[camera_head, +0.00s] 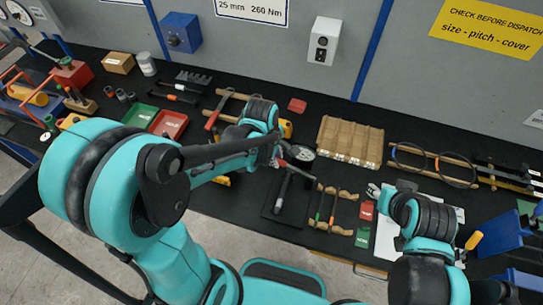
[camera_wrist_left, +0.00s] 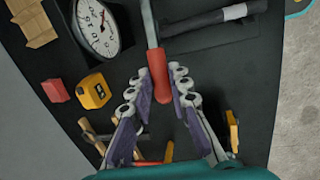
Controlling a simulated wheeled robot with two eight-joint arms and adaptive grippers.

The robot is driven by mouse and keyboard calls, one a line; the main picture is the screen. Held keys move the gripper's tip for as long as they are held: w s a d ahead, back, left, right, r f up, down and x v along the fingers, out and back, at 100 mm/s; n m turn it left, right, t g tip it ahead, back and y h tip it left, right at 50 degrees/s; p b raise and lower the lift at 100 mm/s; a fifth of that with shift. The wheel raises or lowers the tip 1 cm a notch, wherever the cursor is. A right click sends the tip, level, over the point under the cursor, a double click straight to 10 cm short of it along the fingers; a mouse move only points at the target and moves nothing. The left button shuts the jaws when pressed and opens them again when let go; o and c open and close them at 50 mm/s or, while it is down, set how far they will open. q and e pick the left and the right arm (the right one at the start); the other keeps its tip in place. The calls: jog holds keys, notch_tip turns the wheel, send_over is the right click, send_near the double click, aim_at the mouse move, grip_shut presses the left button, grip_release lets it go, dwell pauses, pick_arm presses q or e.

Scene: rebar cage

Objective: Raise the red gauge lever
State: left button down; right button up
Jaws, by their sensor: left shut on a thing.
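The red gauge lever (camera_wrist_left: 158,72) has a red grip on a grey rod, and its red end shows small in the head view (camera_head: 283,163). My left gripper (camera_wrist_left: 157,88) has its two fingers on either side of the red grip and is shut on it. In the head view my left gripper (camera_head: 277,154) is partly hidden by its own arm. A round white dial gauge (camera_wrist_left: 98,26) lies beside the lever; it also shows in the head view (camera_head: 302,152). My right gripper (camera_head: 374,191) is small at the right, over the bench, and its fingers are unclear.
A yellow tape measure (camera_wrist_left: 94,91) and a red block (camera_wrist_left: 55,90) lie near the gauge. A dark torque tool (camera_head: 282,190) lies on a black mat. A ribbed wooden rack (camera_head: 348,140) stands behind. Red (camera_head: 168,124) and green (camera_head: 139,115) trays are at the left.

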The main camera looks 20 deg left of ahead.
aim_at(293, 169)
pick_arm(q)
jog(key=d+r+y, duration=0.1)
jog(key=d, duration=0.1)
jog(key=d+r+y, duration=0.1)
jog(key=d+y, duration=0.1)
jog(key=d+r+y, duration=0.1)
jog(key=r+y, duration=0.1)
jog(key=shift+d+r, duration=0.1)
jog(key=shift+d, duration=0.3)
jog(key=shift+s+d+r+m+y+b, duration=0.15)
jog(key=shift+d+r+y+b, duration=0.15)
jog(key=shift+d+y, duration=0.45)
jog(key=shift+s+d+r+m+y+b, duration=0.15)
jog(key=shift+d+r+y+b, duration=0.15)
jog(key=shift+d+y, duration=0.45)
jog(key=shift+w, duration=0.1)
jog(key=c, duration=1.4)
grip_release()
jog(key=v, duration=1.2)
jog(key=shift+a, duration=0.15)
